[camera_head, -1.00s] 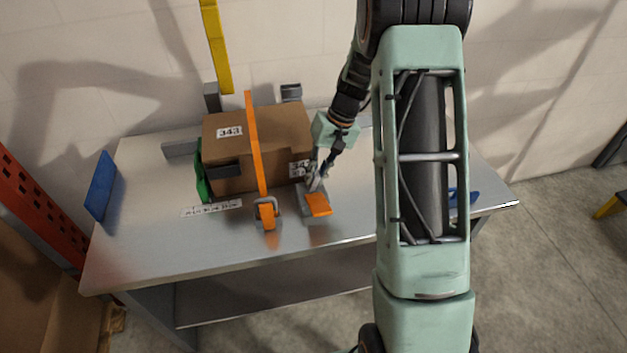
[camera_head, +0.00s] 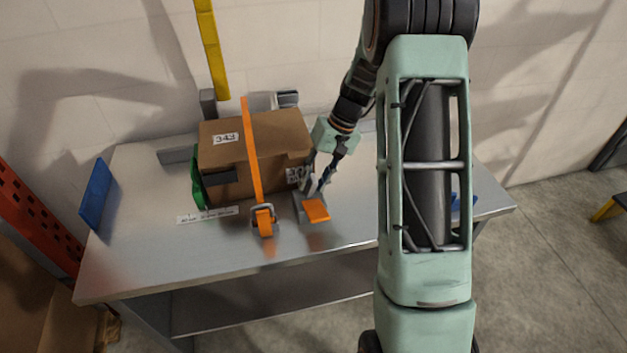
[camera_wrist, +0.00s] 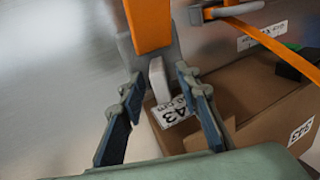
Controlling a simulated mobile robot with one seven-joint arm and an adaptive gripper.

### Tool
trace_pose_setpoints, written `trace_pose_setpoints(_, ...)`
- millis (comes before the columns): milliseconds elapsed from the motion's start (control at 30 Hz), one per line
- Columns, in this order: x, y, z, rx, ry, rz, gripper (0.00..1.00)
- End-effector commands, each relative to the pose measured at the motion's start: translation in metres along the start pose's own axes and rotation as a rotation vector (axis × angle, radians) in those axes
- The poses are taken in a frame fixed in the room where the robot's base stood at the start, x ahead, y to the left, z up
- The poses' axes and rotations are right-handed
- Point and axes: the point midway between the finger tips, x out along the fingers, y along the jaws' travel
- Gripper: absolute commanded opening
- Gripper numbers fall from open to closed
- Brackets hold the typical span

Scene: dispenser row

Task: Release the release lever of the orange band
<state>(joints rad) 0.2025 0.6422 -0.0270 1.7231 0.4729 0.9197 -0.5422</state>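The orange band (camera_head: 251,150) runs over the cardboard box (camera_head: 285,133) to a grey buckle (camera_head: 252,218) at the table's front. Right of the buckle, an orange lever plate (camera_head: 316,210) sits on a grey base; it also shows in the wrist view (camera_wrist: 148,24). My gripper (camera_head: 313,190) is just behind this plate, by the box's right front corner. In the wrist view my gripper (camera_wrist: 159,77) has its fingers apart, with a light grey upright tab (camera_wrist: 158,80) between or just beyond the tips. I cannot tell whether they touch it.
The box stands against a green piece (camera_head: 198,187) on the left and grey stops (camera_head: 178,155) on the metal table (camera_head: 165,255). A blue panel (camera_head: 97,193) stands at the left edge. The table's front left is clear.

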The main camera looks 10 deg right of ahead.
Motion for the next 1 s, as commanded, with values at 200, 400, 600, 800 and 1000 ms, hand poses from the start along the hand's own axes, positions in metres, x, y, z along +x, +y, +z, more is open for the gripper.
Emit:
trace_pose_setpoints(200, -0.033, 0.001, -0.002, 0.001, 0.007, 0.002, 0.3)
trace_pose_setpoints(400, -0.076, 0.0, -0.001, 0.0, 0.005, 0.001, 0.3)
trace_pose_setpoints(600, -0.107, 0.001, -0.001, 0.0, 0.003, 0.001, 0.3)
trace_pose_setpoints(800, -0.118, 0.0, 0.0, 0.001, 0.0, 0.0, 0.3)
trace_pose_setpoints(1000, -0.118, 0.0, 0.0, 0.001, 0.0, 0.0, 0.3)
